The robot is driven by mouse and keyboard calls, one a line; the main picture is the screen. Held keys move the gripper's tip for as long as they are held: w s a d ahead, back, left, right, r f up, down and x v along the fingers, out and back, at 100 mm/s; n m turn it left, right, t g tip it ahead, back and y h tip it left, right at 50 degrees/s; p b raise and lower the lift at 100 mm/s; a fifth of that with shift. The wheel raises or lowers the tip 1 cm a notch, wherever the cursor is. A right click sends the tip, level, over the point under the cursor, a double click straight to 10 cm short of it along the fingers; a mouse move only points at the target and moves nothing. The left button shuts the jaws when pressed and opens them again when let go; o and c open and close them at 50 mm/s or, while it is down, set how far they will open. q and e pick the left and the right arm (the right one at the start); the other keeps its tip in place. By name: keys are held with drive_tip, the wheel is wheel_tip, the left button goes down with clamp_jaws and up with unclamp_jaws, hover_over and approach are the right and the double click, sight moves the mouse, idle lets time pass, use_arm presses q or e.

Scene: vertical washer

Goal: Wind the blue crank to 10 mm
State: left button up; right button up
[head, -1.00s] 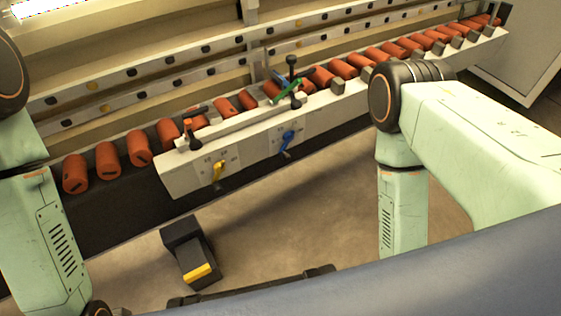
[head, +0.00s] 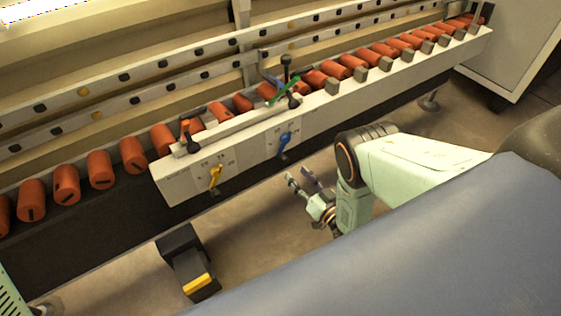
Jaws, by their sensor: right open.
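The blue crank (head: 284,141) sits on the front face of the white machine panel (head: 180,184), to the right of a yellow crank (head: 215,176). Small marks lie on the panel near the cranks; they are too small to read. My right gripper (head: 301,180) is open and empty. It is in front of the machine, below and slightly right of the blue crank in the picture, apart from it. My left gripper is out of view; only a bit of my left arm shows at the lower left edge.
Red-orange rollers (head: 133,154) run along the conveyor. A green lever (head: 284,89) and dark-knobbed handles stand above the panel. A black pedal box with a yellow strip (head: 186,262) is on the floor. A grey cabinet (head: 520,45) stands at the right. The floor between pedal and right gripper is clear.

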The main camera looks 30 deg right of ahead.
sight(287, 162)
drive_tip(key=w, duration=0.2)
drive_tip(key=w+b, duration=0.1)
drive_tip(key=w, duration=0.1)
drive_tip(key=w+b, duration=0.1)
drive_tip(key=w, duration=0.1)
drive_tip(key=shift+w+a+f, duration=0.15)
drive_tip(key=shift+w+a, duration=0.15)
drive_tip(key=shift+w, duration=0.1)
drive_tip(key=shift+w+a, duration=0.1)
drive_tip(key=shift+w, duration=0.25)
drive_tip(key=shift+c, duration=0.2)
clamp_jaws()
